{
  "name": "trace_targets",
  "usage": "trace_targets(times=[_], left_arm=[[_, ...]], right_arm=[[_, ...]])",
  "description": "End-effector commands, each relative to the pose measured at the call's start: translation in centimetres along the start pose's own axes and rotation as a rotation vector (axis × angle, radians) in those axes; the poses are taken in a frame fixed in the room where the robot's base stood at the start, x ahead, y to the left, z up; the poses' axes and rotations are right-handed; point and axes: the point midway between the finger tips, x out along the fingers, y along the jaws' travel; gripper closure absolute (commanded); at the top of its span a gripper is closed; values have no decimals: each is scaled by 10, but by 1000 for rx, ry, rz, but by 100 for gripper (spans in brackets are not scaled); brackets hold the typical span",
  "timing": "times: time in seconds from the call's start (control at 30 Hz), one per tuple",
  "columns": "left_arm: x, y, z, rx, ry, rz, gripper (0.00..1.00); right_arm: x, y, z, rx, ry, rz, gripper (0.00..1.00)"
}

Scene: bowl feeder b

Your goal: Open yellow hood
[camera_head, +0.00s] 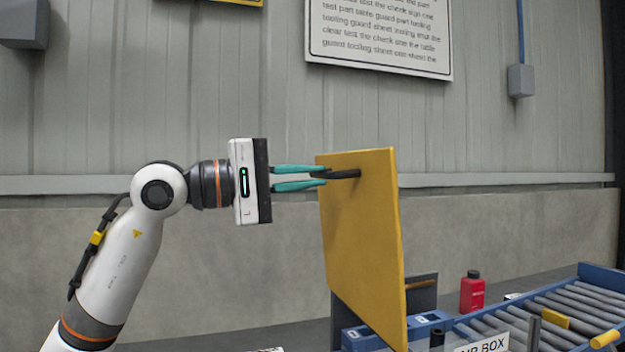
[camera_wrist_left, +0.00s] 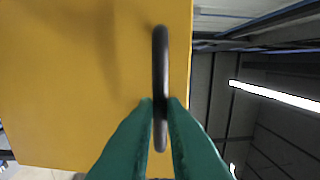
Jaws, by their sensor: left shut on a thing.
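The yellow hood (camera_head: 362,235) is a flat panel that stands raised and nearly upright at the centre of the head view. It fills the left part of the left wrist view (camera_wrist_left: 70,80). Its black bar handle (camera_head: 343,174) is near the top; it also shows in the left wrist view (camera_wrist_left: 160,60). My left gripper (camera_head: 322,178) comes in from the left, its green fingers shut on the handle. In the left wrist view the fingertips (camera_wrist_left: 160,108) pinch the bar from both sides. What lies behind the panel is partly hidden. My right gripper is not in view.
A blue-framed roller conveyor (camera_head: 560,310) runs at the lower right, with a red bottle (camera_head: 472,292) behind it. A blue fixture (camera_head: 425,325) sits beside the hood's lower edge. A grey wall with a sign (camera_head: 380,35) stands behind. The space above the hood is clear.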

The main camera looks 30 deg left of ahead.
Motion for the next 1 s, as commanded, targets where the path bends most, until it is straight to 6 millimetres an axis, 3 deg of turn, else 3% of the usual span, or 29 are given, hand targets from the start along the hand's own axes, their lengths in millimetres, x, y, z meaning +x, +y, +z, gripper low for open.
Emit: trace_targets(times=[0.03,0.7,0.73,0.87,1.0], left_arm=[[3,12,-2,-6,8,30,100],[-1,13,-4,-5,13,30,100],[-1,13,-4,-5,13,30,88],[-1,12,-3,-4,12,29,67],[-2,10,-2,-3,9,24,67]], right_arm=[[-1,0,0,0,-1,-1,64],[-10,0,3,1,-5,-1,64],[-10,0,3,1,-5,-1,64],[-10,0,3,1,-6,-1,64],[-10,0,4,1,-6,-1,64]])
